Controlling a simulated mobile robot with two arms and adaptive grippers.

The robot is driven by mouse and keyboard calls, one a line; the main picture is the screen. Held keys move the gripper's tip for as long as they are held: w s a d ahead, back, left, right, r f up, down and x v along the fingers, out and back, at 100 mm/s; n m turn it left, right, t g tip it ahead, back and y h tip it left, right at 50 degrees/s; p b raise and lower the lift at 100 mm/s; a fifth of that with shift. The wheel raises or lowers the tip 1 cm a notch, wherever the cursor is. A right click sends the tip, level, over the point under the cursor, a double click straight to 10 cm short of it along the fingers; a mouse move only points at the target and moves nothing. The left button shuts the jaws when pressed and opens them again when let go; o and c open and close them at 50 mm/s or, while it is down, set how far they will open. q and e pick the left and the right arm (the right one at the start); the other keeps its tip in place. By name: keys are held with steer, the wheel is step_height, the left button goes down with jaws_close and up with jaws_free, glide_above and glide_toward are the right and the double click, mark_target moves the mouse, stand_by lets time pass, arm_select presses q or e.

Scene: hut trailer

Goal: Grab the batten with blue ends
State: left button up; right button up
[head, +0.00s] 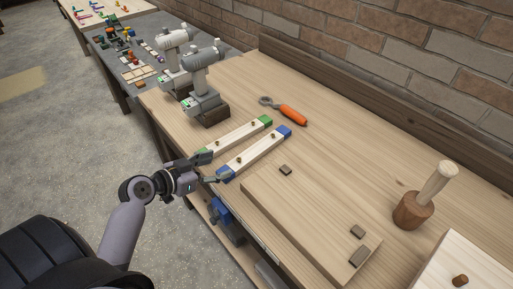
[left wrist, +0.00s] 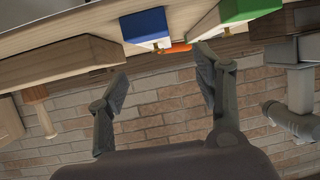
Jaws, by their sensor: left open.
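The batten with blue ends (head: 253,153) lies on the workbench, pale wood with dark pegs on top. Its near blue end (left wrist: 145,27) shows in the left wrist view, lying sideways between the lines of my two fingers. A similar batten with green ends (head: 236,137) lies beside it, on its left; its green end (left wrist: 247,10) is close to one finger in the wrist view. My left gripper (head: 212,168) is open and empty at the near ends of the battens. Whether a finger touches either batten I cannot tell. My right gripper is not in view.
A thick board (head: 310,218) with small dark blocks lies right of the battens. Two grey power tools (head: 205,95) stand behind left, and an orange-handled tool (head: 292,114) lies beyond. A wooden mallet (head: 415,208) stands at right. Bare bench (head: 340,150) lies between.

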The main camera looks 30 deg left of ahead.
mark_target(237, 160)
arm_select(q)
steer(key=x, duration=0.2)
steer(key=shift+w+d, duration=0.2)
steer(key=shift+w, duration=0.1)
steer(key=p+x, duration=0.2)
steer(key=x, duration=0.3)
steer(key=shift+s+d+f+p, duration=0.15)
steer(key=shift+p, duration=0.15)
steer(key=shift+f, duration=0.2)
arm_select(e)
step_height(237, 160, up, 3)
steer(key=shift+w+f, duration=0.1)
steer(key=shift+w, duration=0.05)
arm_select(q)
steer(key=shift+c, duration=0.3)
steer(key=c, duration=1.3)
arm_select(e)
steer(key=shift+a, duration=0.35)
arm_select(q)
steer(key=shift+r, duration=0.15)
